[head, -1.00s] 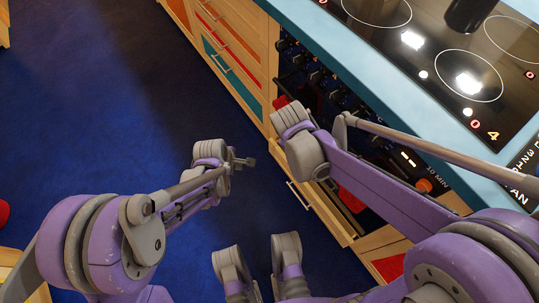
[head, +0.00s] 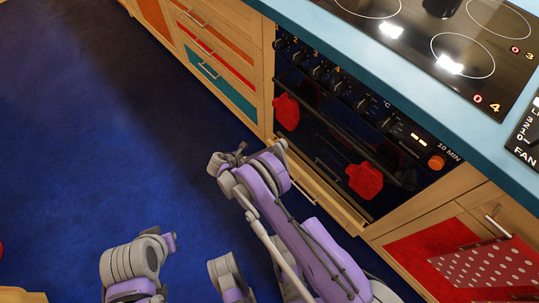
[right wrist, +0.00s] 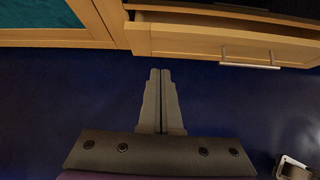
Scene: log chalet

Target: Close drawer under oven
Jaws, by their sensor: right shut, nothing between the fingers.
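The drawer under the oven (head: 338,205) has a pale wooden front and stands partly open. In the right wrist view the drawer front (right wrist: 195,42) crosses the top, with a silver bar handle (right wrist: 250,63) and a dark gap behind its top edge. My right gripper (right wrist: 161,72) is shut and empty, in front of the drawer's left end and apart from its face. In the head view the right gripper (head: 240,150) is small, partly hidden by its wrist, left of the drawer. The oven (head: 340,130) is above the drawer.
Two red cloth-like items (head: 286,112) hang on the oven front. Cabinets with colored drawers (head: 215,75) stand left of it. A red-panelled cabinet and a dotted red cloth (head: 490,265) are at the right. The blue floor (head: 110,130) is open at the left.

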